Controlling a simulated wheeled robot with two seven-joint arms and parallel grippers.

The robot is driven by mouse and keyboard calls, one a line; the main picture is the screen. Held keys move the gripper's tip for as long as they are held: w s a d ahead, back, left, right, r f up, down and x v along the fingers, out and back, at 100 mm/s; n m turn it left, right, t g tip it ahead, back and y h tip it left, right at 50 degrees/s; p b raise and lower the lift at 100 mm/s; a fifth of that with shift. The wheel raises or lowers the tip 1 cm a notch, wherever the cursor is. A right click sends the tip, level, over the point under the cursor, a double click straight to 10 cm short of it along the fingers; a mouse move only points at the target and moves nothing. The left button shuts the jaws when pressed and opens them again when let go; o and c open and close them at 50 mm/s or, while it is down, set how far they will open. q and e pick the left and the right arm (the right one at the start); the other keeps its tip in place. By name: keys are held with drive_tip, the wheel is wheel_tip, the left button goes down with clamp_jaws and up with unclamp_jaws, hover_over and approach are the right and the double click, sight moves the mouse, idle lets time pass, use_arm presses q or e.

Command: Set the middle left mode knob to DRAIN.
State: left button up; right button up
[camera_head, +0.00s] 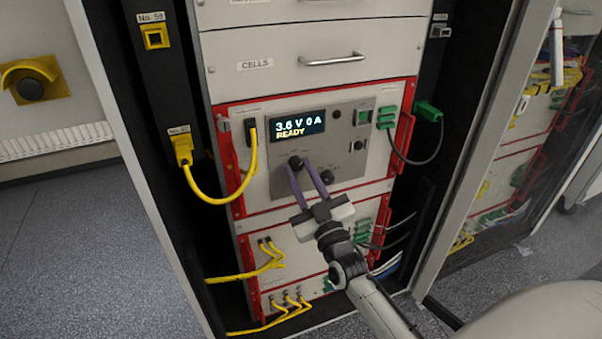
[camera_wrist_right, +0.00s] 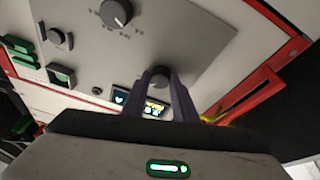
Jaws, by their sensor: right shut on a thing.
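The cycler's grey panel (camera_head: 345,122) has a lit display (camera_head: 297,124) reading 3.6 V 0 A and READY. Below the display is a dark left knob (camera_head: 295,161), with a second dark knob (camera_head: 327,177) lower to its right. My right gripper (camera_head: 303,166) is at the left knob, its two purple-grey fingers shut on it. In the right wrist view the gripper (camera_wrist_right: 160,78) has one finger on each side of the left knob (camera_wrist_right: 159,81); the second knob (camera_wrist_right: 115,13) stands clear with a white pointer mark. The left knob's pointer and labels are not readable. My left gripper is not in view.
A yellow cable (camera_head: 252,178) loops left of the panel. Green connectors (camera_head: 386,116) and a dark cable are at its right, near red handles (camera_head: 405,130). A drawer with a metal handle (camera_head: 334,60) is above. Lower units carry more yellow cables.

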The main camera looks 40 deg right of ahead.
drive_tip(key=o, duration=1)
drive_tip(key=shift+o, duration=0.2)
drive_tip(key=v, duration=1)
drive_tip(key=shift+s+a, duration=0.1)
drive_tip(key=shift+s, duration=0.05)
drive_tip(key=s+a+f+n+g+y, duration=0.1)
drive_tip(key=s+a+f+g+y, duration=0.2)
drive_tip(key=a+f, duration=0.3)
drive_tip(key=s+a+f+g+y, duration=0.25)
drive_tip(key=a+f, duration=0.25)
drive_tip(key=f, duration=0.3)
drive_tip(key=s+a+f+g, duration=0.3)
drive_tip(key=s+f, duration=0.1)
drive_tip(key=s, duration=0.2)
drive_tip(key=s+a+f+g+y, duration=0.1)
drive_tip(key=s+a+f+g, duration=0.2)
drive_tip(key=s+f+g, duration=0.1)
drive_tip(key=shift+s+a+f, duration=0.4)
drive_tip(key=shift+s+f, duration=0.25)
drive_tip(key=shift+s, duration=0.55)
